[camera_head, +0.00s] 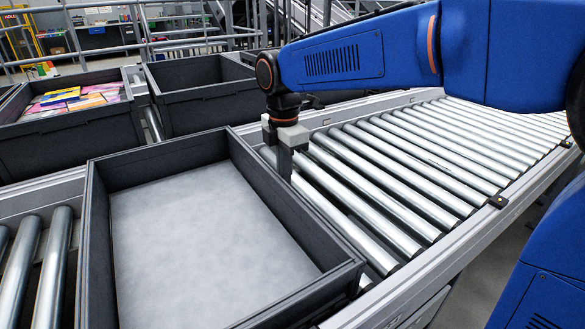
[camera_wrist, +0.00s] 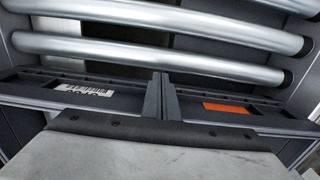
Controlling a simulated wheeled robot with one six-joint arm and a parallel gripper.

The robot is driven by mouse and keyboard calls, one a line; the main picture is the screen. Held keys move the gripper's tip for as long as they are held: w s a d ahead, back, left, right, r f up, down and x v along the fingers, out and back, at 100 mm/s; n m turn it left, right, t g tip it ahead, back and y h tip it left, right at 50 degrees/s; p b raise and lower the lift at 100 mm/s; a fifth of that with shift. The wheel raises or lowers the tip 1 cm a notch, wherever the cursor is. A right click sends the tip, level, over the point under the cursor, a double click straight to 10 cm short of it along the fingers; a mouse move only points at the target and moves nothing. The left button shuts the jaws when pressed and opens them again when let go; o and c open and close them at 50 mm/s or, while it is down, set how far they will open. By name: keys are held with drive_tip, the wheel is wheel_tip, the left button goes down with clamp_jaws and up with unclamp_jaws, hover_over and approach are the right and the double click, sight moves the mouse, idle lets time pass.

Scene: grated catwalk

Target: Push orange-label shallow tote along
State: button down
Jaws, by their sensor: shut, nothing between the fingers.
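The shallow tote (camera_head: 262,200) is dark grey with a bare light-grey floor and sits on the roller conveyor in the near left of the head view. In the wrist view its dark wall (camera_wrist: 35,90) runs across the picture, with an orange label (camera_wrist: 228,108) to the right and a white barcode label (camera_wrist: 88,90) to the left. My gripper (camera_head: 285,172) is shut and empty, pointing down at the tote's right wall, on the roller side. The closed fingers (camera_wrist: 160,95) show between the two labels. Whether they touch the wall I cannot tell.
Bare rollers (camera_head: 400,165) stretch to the right of the tote, with a side rail (camera_head: 480,225) along the near edge. Behind stand a deep grey tote (camera_head: 190,95) and another (camera_head: 60,140) holding colourful packets. Railings (camera_head: 150,40) cross the background.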

drive_tip(key=shift+s+a, duration=0.35)
drive_tip(key=shift+a, duration=0.2)
